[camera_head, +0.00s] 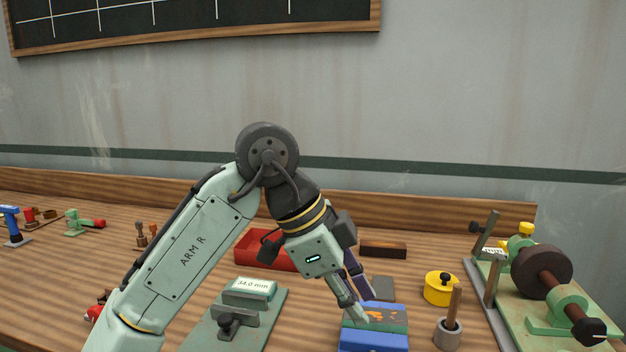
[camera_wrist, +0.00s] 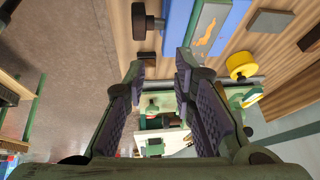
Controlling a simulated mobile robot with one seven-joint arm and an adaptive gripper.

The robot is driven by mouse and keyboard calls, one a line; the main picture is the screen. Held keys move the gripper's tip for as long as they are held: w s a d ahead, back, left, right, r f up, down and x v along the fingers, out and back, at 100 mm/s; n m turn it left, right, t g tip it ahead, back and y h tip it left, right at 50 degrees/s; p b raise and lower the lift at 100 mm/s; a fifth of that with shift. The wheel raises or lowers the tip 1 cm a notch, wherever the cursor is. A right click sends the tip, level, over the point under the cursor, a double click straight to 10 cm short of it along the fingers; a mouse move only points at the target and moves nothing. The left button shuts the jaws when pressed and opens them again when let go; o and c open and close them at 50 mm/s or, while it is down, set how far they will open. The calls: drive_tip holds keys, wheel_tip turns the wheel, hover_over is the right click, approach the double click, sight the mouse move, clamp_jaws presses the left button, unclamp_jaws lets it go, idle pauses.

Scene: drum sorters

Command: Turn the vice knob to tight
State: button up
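The vice (camera_head: 374,339) is a blue block with a green, orange-patched top, at the lower middle right of the head view. In the wrist view the vice (camera_wrist: 179,28) is at the top edge, and a dark round knob (camera_wrist: 140,22) shows at its left side. This knob is not visible in the head view, where the vice runs to the lower edge. My gripper (camera_head: 366,306) points down, with its fingertips over the vice in the picture. In the wrist view my gripper (camera_wrist: 159,75) has its fingers apart with nothing between their tips. It is not touching the knob.
A yellow pot (camera_head: 439,288) and a grey cup (camera_head: 447,334) with a stick stand right of the vice. A drum machine (camera_head: 541,270) fills the right end. A green gauge (camera_head: 249,291) reading 34.0 mm and a red tray (camera_head: 262,252) are left.

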drive_tip(key=w+a+r+n+t+h, duration=0.2)
drive_tip(key=w+r+n+t+h, duration=0.1)
drive_tip(key=w+r+t, duration=0.2)
drive_tip(key=w+a+r+n+t+h+b, duration=0.1)
drive_tip(key=w+a+r+n+t+h, duration=0.1)
drive_tip(key=w+r+t, duration=0.3)
drive_tip(key=shift+a+r+n+t+h, duration=0.55)
drive_tip(key=shift+r+t, duration=0.85)
drive_tip(key=shift+r, duration=1)
drive_tip(key=shift+w+d, duration=0.1)
